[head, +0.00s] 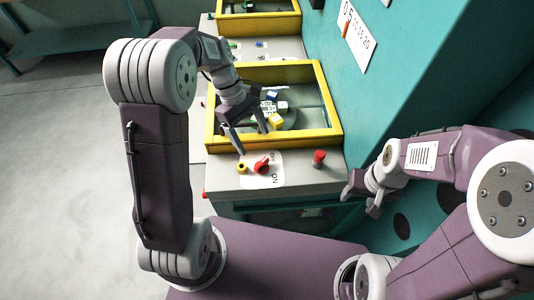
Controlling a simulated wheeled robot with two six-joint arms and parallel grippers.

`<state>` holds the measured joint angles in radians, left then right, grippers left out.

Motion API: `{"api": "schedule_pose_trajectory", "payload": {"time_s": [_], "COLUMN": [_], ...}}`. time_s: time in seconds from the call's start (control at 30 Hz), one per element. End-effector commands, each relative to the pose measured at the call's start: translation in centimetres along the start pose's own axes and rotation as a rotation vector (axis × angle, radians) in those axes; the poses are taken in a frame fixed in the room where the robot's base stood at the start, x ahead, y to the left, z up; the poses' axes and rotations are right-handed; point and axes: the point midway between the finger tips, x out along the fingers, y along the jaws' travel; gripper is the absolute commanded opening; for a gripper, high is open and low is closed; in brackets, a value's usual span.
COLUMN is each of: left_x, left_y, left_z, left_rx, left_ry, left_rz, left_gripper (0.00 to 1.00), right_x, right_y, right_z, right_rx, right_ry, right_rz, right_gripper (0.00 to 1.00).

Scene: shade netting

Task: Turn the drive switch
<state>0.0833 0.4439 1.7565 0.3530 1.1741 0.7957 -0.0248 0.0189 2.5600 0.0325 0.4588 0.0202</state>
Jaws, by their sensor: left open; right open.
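The drive switch looks to be the red knob (262,164) on a white plate (270,181) marked "ON", on the grey panel near its front edge. My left gripper (254,143) hangs above and just behind the knob, open and empty, its fingers pointing down to the front. From this angle I cannot tell how high it is above the panel; no contact with the knob shows. My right gripper (361,200) is open and empty, right of the panel's front corner and well away from the knob.
A yellow button (242,168) sits left of the knob and a red button (319,157) to its right. Behind is a yellow-framed window (333,134) with small parts inside. A teal wall (380,95) bounds the right side. Open floor (60,150) lies to the left.

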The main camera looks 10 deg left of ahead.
Motion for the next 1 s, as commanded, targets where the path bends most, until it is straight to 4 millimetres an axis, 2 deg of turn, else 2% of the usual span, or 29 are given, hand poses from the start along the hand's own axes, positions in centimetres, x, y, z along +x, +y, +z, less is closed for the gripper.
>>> {"api": "schedule_pose_trajectory", "payload": {"time_s": [0.17, 0.27, 0.5, 0.7, 1.0], "left_x": [0.5, 1.5, 6.5, 9.1, 9.5], "left_y": [-0.5, -0.5, -0.7, -0.7, -0.6], "left_z": [-0.4, -0.3, -0.3, -0.3, -0.3], "left_rx": [-0.017, -0.015, -0.014, -0.014, -0.014], "left_ry": [-0.011, -0.013, -0.012, -0.011, -0.008], "left_rz": [-0.014, -0.017, -0.018, -0.016, -0.013], "left_gripper": [0.76, 0.76, 0.76, 0.76, 0.76], "right_x": [-0.2, -0.2, -0.6, -0.7, -0.7], "right_y": [0.0, 0.0, 0.0, 0.0, 0.0], "right_z": [0.0, 0.0, -0.1, -0.1, -0.1], "right_rx": [0.0, 0.0, 0.0, 0.0, 0.0], "right_ry": [0.0, 0.0, 0.0, 0.0, 0.0], "right_rz": [0.0, 0.0, 0.0, 0.0, 0.0], "right_gripper": [0.55, 0.55, 0.55, 0.55, 0.55]}}
